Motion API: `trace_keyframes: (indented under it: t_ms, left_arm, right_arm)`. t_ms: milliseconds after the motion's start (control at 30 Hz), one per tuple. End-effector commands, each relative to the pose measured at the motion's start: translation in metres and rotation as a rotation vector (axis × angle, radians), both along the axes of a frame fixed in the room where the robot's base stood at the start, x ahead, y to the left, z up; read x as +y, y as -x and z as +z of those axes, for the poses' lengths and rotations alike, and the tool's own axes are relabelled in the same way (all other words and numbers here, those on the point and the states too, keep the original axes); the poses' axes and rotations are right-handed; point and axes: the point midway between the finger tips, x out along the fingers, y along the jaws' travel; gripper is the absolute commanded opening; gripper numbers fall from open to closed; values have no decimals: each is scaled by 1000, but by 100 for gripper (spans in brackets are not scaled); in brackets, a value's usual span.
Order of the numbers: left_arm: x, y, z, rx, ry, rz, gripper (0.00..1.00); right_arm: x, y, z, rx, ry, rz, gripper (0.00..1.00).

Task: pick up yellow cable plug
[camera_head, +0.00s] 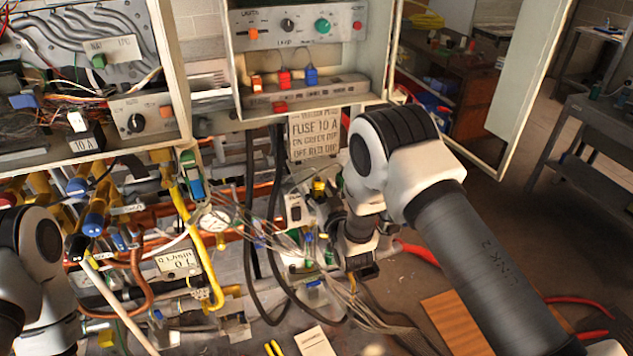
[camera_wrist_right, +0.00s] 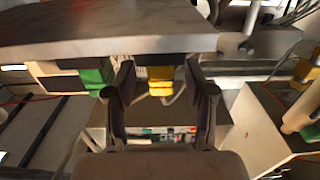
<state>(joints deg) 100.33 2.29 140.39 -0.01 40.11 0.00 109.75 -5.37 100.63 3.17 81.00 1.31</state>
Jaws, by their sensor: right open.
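The yellow cable plug (camera_wrist_right: 161,80) hangs under a grey slab edge in the right wrist view, with a pale cable loop below it. My right gripper (camera_wrist_right: 160,97) is open, with one finger on each side of the plug. I see gaps between plug and fingers. In the head view my right gripper (camera_head: 322,200) is partly hidden by my own wrist and by cables; a small yellow patch shows there, but I cannot tell if it is the plug. My left arm shows at the left edge, its gripper out of view.
A green plug (camera_wrist_right: 95,78) sits left of my fingers in the wrist view. In the head view, a fuse sign (camera_head: 315,136), an open control box (camera_head: 300,60), pipes and dangling black cables (camera_head: 262,270) crowd the area. Floor shows at the right.

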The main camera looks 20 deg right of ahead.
Motion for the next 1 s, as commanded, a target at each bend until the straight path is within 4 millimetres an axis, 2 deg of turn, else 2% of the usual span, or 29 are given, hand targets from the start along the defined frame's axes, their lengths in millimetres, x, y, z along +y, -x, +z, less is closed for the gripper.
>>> trace_keyframes:
  t_ms: [100, 267, 300, 433, 833, 1000]
  left_arm:
    - [0, 0, 5, 1, 0, 0, 40]
    - [0, 1, 3, 1, 0, 0, 40]
    - [0, 1, 3, 1, 0, 0, 40]
    - [0, 1, 3, 1, 0, 0, 40]
    - [0, 0, 5, 1, 0, 0, 40]
    - [0, 0, 12, 1, 0, 0, 40]
  right_arm:
    - [0, -11, 0, 1, 0, 0, 54]
    - [0, -11, -1, 2, 0, 0, 54]
    - [0, -11, -1, 2, 0, 0, 47]
    - [0, -11, -1, 2, 0, 0, 1]
    - [0, -11, 0, 3, 0, 0, 0]
    - [0, -11, 14, 2, 0, 0, 0]
